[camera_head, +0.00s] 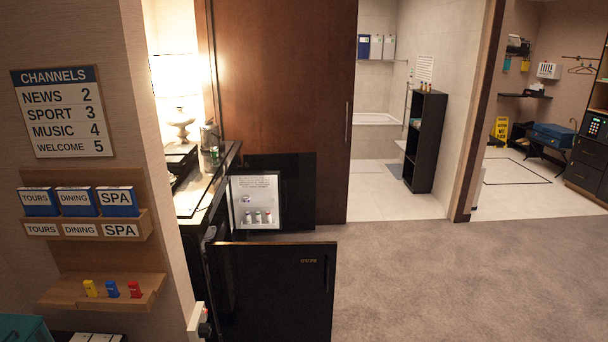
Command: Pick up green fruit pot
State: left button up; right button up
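A small white-framed compartment with a printed notice (256,182) shows left of centre, beside the dark cabinet. Three small pots stand in a row low inside it. The middle pot (258,217) looks greenish, and the ones at its left (248,218) and right (268,217) look reddish, but they are too small to be sure. I cannot tell which is the green fruit pot beyond this colour. Neither of my grippers is in view.
A dark open door (272,292) stands in front, below the compartment. A narrow counter (200,190) with a lamp (180,85) is at left. A wall shelf (105,291) holds small coloured items. The carpet (430,275) at right is clear.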

aim_at(214, 150)
jog(key=i+l+z, duration=0.4)
jog(key=i+z, duration=0.55)
jog(key=i, duration=0.2)
jog(key=i+z, duration=0.2)
jog(key=i, duration=1.45)
jog(key=i+u, duration=0.25)
jog(key=i, duration=0.25)
jog(key=i+u, duration=0.25)
jog(key=i, duration=0.2)
jog(key=i+l+u, duration=0.25)
jog(key=i, duration=0.25)
jog(key=i+j+u, duration=0.1)
jog(key=i+u, duration=0.6)
jog(key=i, duration=0.2)
jog(key=i+l+u, duration=0.1)
jog(key=i+u, duration=1)
jog(key=u, duration=0.15)
jog(key=i+l+u, duration=0.2)
jog(key=i+u, duration=0.45)
jog(key=u, duration=0.25)
jog(key=i+l+u, duration=0.15)
jog(key=u, duration=0.3)
jog(key=i+l+u, duration=0.25)
jog(key=u, duration=0.2)
jog(key=i+l+u, duration=0.3)
jog(key=l+u, duration=0.25)
jog(key=i+l+u, duration=0.3)
jog(key=k, duration=0.1)
